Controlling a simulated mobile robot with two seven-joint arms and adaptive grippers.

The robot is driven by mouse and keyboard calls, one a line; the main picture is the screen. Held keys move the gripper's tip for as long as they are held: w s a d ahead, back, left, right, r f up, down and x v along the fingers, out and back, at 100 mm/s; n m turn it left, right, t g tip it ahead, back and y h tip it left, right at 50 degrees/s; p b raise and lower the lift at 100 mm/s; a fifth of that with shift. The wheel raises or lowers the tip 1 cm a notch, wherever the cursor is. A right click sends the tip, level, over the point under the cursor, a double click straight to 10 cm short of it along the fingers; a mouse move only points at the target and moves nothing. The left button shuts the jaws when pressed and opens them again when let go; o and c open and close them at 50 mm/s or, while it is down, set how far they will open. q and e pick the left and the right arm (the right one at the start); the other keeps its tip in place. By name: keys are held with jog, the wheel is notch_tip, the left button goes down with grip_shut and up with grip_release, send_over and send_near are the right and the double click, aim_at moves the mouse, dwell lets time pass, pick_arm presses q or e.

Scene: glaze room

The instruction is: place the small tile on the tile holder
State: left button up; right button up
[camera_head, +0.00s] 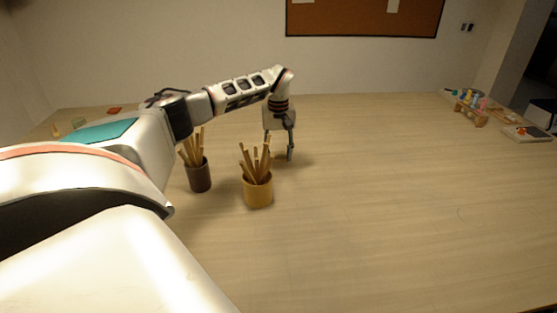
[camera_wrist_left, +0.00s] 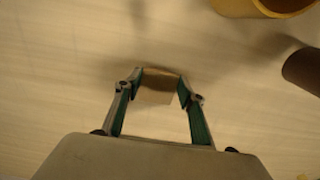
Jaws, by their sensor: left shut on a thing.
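My left gripper (camera_head: 280,154) reaches down to the table behind the yellow cup in the head view. In the left wrist view the gripper (camera_wrist_left: 160,88) is shut on a small beige-brown tile (camera_wrist_left: 158,96), which sits between the two fingertips. The tile is close to the table top, with a dark shadow beside it; I cannot tell whether it touches. In the head view the tile is mostly hidden by the fingers and the cup's sticks. I cannot clearly make out the tile holder. My right gripper is not in view.
A yellow cup (camera_head: 258,192) and a dark brown cup (camera_head: 200,178), both with sticks, stand near my left arm. A wooden rack (camera_head: 471,117) with colourful items and a pale tray (camera_head: 526,134) lie far right. The middle and right of the table (camera_head: 390,200) are clear.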

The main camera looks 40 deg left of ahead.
pick_arm(q)
jog(key=shift+f, duration=1.1)
jog(key=shift+f, duration=0.1)
jog(key=o, duration=1.1)
jog(key=shift+o, duration=0.2)
